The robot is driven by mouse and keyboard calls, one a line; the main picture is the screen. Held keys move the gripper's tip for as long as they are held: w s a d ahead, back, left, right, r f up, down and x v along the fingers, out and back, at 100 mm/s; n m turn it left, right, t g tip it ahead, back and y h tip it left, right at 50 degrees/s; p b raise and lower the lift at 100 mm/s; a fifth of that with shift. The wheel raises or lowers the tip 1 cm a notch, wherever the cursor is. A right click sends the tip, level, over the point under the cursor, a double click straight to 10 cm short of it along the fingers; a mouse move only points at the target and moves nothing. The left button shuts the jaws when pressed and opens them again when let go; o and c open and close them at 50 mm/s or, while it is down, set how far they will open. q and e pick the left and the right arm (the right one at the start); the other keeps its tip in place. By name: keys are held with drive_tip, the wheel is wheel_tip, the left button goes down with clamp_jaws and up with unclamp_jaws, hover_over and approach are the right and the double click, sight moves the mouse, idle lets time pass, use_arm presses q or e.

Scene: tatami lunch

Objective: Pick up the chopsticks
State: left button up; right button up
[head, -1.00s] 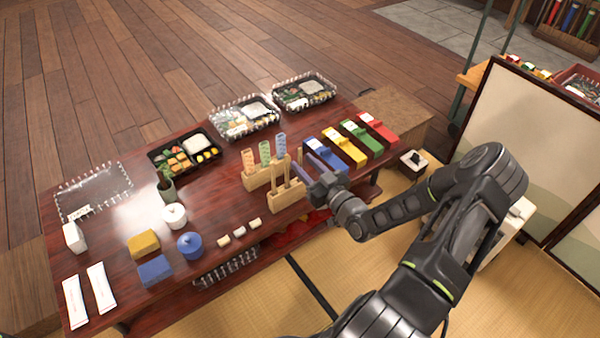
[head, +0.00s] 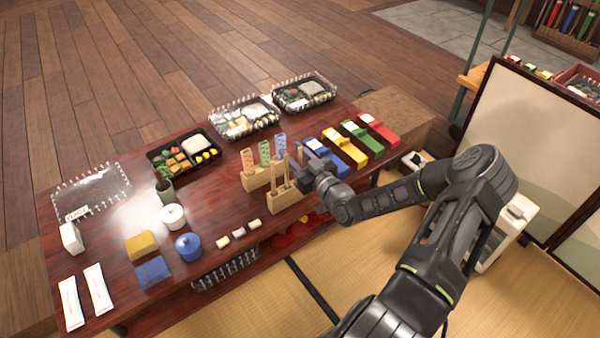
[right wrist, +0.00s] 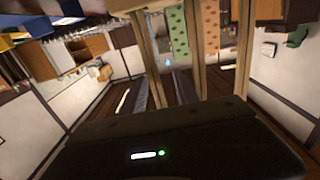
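Plain wooden chopsticks (head: 286,172) stand upright in a light wooden holder (head: 287,199) near the table's front edge in the head view. My right gripper (head: 304,160) is beside them on the right, its dark fingers apart and nothing visibly held. In the right wrist view, pale upright sticks (right wrist: 244,50) rise close in front of the camera, and the dark fingers (right wrist: 150,93) show low among them. I cannot tell whether the fingers touch a stick. My left gripper is not in view.
A second wooden stand (head: 254,182) with patterned sleeves stands just behind. Blue, yellow, green and red (head: 379,128) cases lie to the right. Bento trays (head: 304,93) line the table's back. A blue pot (head: 188,247) and napkins are at left.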

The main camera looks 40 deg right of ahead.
drive_tip(key=shift+c, duration=0.6)
clamp_jaws()
